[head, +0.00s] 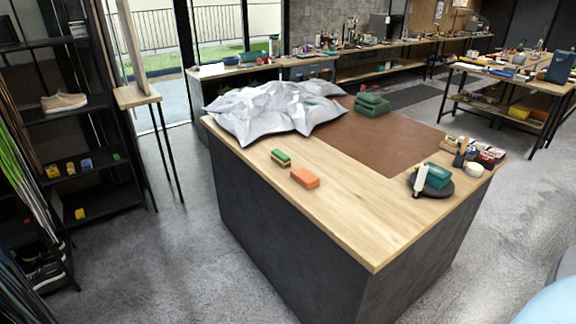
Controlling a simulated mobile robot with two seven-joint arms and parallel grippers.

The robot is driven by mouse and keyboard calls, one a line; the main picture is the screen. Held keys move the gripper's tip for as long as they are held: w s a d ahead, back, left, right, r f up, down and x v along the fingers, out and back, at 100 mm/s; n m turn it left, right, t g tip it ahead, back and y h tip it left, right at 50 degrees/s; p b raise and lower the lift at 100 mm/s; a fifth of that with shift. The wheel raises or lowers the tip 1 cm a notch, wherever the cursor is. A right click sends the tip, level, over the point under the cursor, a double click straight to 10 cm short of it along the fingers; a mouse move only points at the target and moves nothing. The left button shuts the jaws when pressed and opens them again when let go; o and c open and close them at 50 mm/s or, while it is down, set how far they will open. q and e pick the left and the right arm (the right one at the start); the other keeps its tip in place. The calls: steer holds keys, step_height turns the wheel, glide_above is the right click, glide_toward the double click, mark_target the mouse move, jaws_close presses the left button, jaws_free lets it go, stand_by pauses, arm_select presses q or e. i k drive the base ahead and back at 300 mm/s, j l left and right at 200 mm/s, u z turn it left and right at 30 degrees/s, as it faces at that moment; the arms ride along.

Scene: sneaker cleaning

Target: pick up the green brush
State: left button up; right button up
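The green brush (281,155) lies on the light wooden top of the counter (345,218), near its left edge. It has a green upper part and a paler lower part. An orange block (305,178) lies just to the right of it and nearer to me, apart from it. Neither of my grippers shows in the head view.
A crumpled silvery sheet (272,108) lies behind the brush. A folded green cloth (371,105) is on the brown mat (392,146). A dark round tray (444,191) holds a teal box and white bottle. The counter's front strip is clear.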

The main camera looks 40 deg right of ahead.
mark_target(282, 160)
steer(key=k+z, duration=0.15)
steer(key=z, duration=0.35)
steer(key=k+l+z, duration=0.1)
steer(key=z, duration=0.4)
steer(key=i+j+z, duration=0.2)
steer(key=z, duration=0.25)
steer(key=i+j+z, duration=0.1)
steer(key=z, duration=0.3)
steer(key=i+j, duration=0.15)
steer(key=j, duration=0.2)
steer(key=i+j, duration=0.2)
steer(key=j, duration=0.15)
steer(key=i+j, duration=0.15)
steer(key=j, duration=0.2)
steer(key=i+j, duration=0.15)
steer(key=j, duration=0.2)
steer(key=i+j, duration=0.2)
steer(key=j, duration=0.15)
steer(key=i+j, duration=0.15)
steer(key=j, duration=0.2)
